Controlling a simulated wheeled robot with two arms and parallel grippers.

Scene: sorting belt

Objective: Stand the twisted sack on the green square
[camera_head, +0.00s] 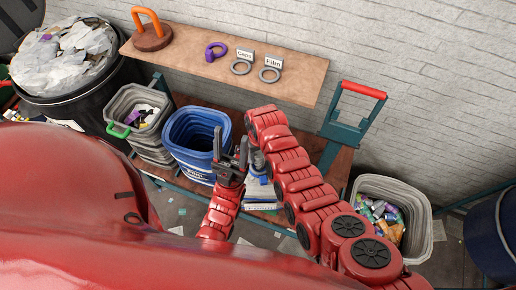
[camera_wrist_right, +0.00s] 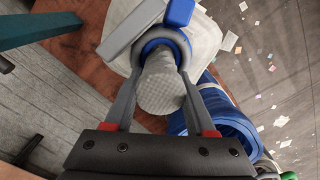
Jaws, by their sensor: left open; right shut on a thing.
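The twisted sack shows in the right wrist view as a pale body (camera_wrist_right: 208,38) with a gathered grey neck (camera_wrist_right: 160,92) and a blue ring around the neck. My right gripper (camera_wrist_right: 158,68) is shut on this neck, one finger on each side. In the head view the right gripper (camera_head: 258,163) is mostly hidden behind my arm, and white and blue parts of the sack (camera_head: 259,188) show below it. My left gripper (camera_head: 231,148) is open and empty, fingers up, just left of the right gripper. I cannot make out the green square in either view.
A blue bin (camera_head: 184,150) and stacked grey bins (camera_head: 153,150) stand left of my grippers. A shelf (camera_head: 225,72) with rings and tags runs behind. A teal frame with a red handle (camera_head: 364,89) rises at right. A grey bin (camera_head: 419,215) of crumpled items stands front right.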

